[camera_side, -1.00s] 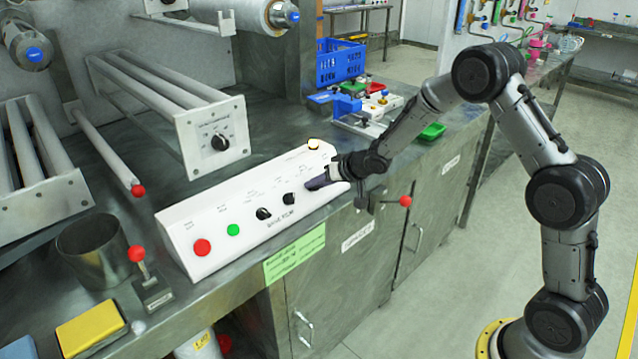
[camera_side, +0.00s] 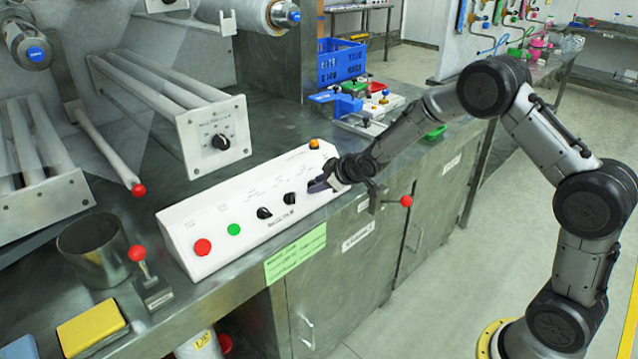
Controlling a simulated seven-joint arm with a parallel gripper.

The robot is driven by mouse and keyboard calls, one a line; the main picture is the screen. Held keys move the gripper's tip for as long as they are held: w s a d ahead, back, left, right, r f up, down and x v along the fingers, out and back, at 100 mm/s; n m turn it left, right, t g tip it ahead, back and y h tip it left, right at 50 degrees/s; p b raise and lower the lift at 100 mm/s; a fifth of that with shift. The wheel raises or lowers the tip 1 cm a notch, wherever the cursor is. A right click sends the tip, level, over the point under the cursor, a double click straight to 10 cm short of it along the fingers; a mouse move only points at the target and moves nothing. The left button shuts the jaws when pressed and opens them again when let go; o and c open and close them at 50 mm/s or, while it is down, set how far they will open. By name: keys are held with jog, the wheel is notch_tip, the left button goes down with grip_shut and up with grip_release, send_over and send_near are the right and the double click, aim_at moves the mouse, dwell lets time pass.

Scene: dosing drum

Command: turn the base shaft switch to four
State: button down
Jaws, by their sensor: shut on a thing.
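A white sloped control panel (camera_side: 235,215) stands on the metal bench. It carries a red button (camera_side: 203,247), a green button (camera_side: 234,230), two visible black rotary switches (camera_side: 264,213) and (camera_side: 289,198), and an orange lamp (camera_side: 314,144). My gripper (camera_side: 318,185) is at the panel's right part, touching its face, and is shut on a switch in line with the black ones. I take this for the base shaft switch. The fingers hide it, so its pointer and setting cannot be read. Panel lettering is too small to read.
A black dial (camera_side: 221,142) sits on a white plate behind the panel. A red-knobbed lever (camera_side: 405,201) sticks out below my wrist. A metal cup (camera_side: 95,250), another red-knobbed lever (camera_side: 137,254) and a yellow block (camera_side: 92,328) are at left. A blue crate (camera_side: 340,62) stands behind.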

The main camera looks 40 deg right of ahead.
jog(key=shift+n, duration=0.5)
jog(key=c, duration=0.9)
grip_release()
jog(key=shift+s+r, duration=0.1)
jog(key=v, duration=1.3)
jog(key=shift+s+r, duration=0.2)
jog(key=shift+r, duration=0.05)
jog(key=shift+a, duration=0.1)
